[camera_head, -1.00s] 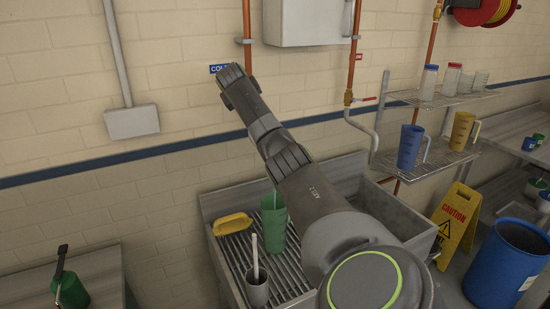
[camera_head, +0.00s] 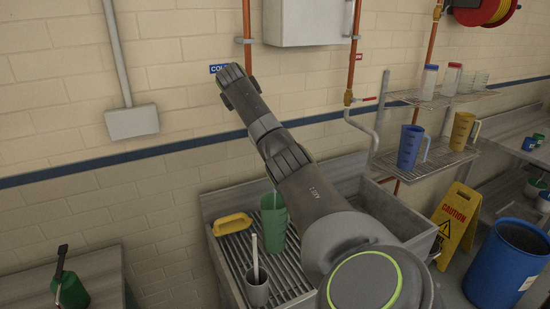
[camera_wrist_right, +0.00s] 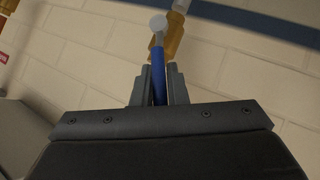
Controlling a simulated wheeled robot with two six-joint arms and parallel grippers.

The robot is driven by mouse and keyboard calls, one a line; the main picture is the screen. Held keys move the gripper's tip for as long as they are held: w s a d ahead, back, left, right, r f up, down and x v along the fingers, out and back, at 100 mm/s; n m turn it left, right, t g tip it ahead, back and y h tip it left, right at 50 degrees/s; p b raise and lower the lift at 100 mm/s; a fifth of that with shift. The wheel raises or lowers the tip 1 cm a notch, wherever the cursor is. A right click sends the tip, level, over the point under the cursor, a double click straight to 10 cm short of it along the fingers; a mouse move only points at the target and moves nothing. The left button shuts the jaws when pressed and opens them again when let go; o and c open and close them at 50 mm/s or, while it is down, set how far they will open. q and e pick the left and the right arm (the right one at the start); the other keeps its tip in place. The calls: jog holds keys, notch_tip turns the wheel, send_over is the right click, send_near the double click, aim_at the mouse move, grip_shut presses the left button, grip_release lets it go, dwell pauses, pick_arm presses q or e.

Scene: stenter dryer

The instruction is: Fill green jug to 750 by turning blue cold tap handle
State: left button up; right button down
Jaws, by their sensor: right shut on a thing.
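The green jug (camera_head: 273,222) stands upright in the slatted sink, partly hidden behind my right arm. A thin pale streak, like a stream of water, drops into its top. Its scale marks and fill level cannot be read. In the right wrist view, the blue cold tap handle (camera_wrist_right: 158,76) lies between the fingers of my right gripper (camera_wrist_right: 159,88), which is shut on it. A brass fitting (camera_wrist_right: 175,38) is just beyond. In the head view, my right arm reaches up to the wall below the blue COLD sign (camera_head: 219,68) and hides the tap. My left gripper is out of view.
The sink (camera_head: 222,262) also holds a yellow object (camera_head: 232,223) and a grey cup (camera_head: 257,290) with a pale stick. A red-handled tap (camera_head: 362,99) is on the right pipe. A wire shelf (camera_head: 440,158) carries blue and yellow jugs. A caution sign (camera_head: 455,225) stands right.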

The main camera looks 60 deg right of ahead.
jog(key=shift+w+a+f+n+g+h+p, duration=0.15)
jog(key=shift+a+f+n+h, duration=0.15)
jog(key=shift+h, duration=0.3)
jog(key=shift+w+a+f+n+g+h+p, duration=0.2)
jog(key=shift+a+n+h, duration=0.2)
jog(key=shift+h, duration=0.2)
dwell(3.6)
